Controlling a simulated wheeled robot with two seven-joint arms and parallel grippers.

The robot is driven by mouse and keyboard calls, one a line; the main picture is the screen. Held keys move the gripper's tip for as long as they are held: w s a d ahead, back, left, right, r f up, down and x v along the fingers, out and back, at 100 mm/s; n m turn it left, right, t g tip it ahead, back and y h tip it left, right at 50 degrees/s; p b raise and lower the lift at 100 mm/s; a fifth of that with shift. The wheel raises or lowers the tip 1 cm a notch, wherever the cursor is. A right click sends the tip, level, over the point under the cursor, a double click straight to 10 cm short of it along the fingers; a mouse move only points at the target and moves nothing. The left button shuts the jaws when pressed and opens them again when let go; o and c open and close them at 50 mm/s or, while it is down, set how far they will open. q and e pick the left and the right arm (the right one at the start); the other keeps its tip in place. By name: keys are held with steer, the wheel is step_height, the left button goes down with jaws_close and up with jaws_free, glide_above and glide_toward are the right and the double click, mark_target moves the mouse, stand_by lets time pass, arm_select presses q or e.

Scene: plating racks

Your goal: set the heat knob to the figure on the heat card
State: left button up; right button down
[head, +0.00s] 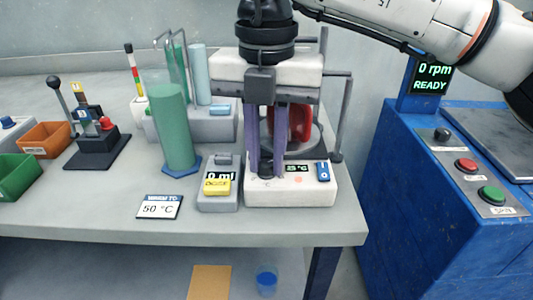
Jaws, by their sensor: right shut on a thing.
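The heat card (159,208) lies on the bench at the front and reads "WARM TO 50 °C". The white heater (290,195) stands to its right, with a small green-lit display (297,167) that seems to read 25 °C, though it is tiny. My right gripper (266,173) points down over the heater's front with its purple fingers shut on the heat knob. The fingers hide the knob almost fully, so its pointer cannot be read. My left gripper is not in view.
A blue switch (323,171) sits right of the display, and a red object (292,124) stands behind the fingers. A grey "0 ml" box (220,194) and a tall green cylinder (172,138) stand to the left. A blue machine (410,190) stands at the right.

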mark_target(267, 162)
steer(key=shift+r+m, duration=0.1)
steer(key=shift+m, duration=0.2)
stand_by(0.4)
steer(key=c, duration=1.6)
jaws_free()
step_height(267, 162, up, 10)
steer(key=shift+r+p, duration=0.1)
steer(key=shift+p, duration=0.75)
